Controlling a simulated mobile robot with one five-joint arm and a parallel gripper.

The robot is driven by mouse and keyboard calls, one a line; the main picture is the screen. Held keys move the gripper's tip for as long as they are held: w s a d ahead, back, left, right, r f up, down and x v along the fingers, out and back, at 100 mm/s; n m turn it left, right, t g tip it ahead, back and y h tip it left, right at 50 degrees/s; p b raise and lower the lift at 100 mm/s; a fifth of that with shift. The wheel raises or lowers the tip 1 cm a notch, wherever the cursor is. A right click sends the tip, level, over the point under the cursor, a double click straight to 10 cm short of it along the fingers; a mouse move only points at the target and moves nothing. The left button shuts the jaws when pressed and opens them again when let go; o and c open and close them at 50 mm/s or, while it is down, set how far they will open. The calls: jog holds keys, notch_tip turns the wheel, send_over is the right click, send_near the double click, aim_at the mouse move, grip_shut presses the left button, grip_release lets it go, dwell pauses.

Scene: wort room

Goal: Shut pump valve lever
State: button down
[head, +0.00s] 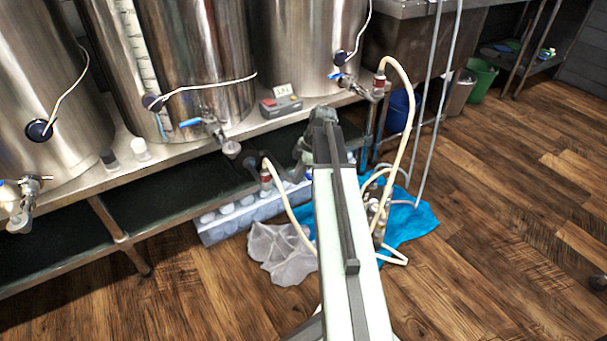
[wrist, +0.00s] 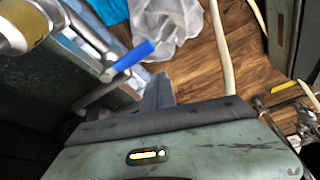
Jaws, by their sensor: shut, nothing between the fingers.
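My gripper (head: 322,118) is at the far end of my arm in the head view, in front of the tank shelf. In the wrist view its shut, empty fingers (wrist: 158,90) point up the picture. A blue lever (wrist: 133,56) on a metal fitting shows just beyond and left of the fingertips; I see a gap between them. A yellow lever (wrist: 284,87) lies to the right, near metal fittings. I cannot tell which lever is the pump's. In the head view metal pump fittings (head: 378,215) stand on a blue cloth (head: 415,222), partly hidden by my arm.
Steel tanks (head: 205,50) with blue-handled valves (head: 193,122) stand on a shelf. Pale hoses (head: 408,110) run down to the floor. A crumpled grey sheet (head: 280,252) and a crate of bottles (head: 240,215) lie below.

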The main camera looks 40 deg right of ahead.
jog(key=w+p+v, duration=0.1)
jog(key=p+v, duration=0.8)
jog(key=shift+a+r, duration=0.2)
jog(key=shift+r, duration=0.3)
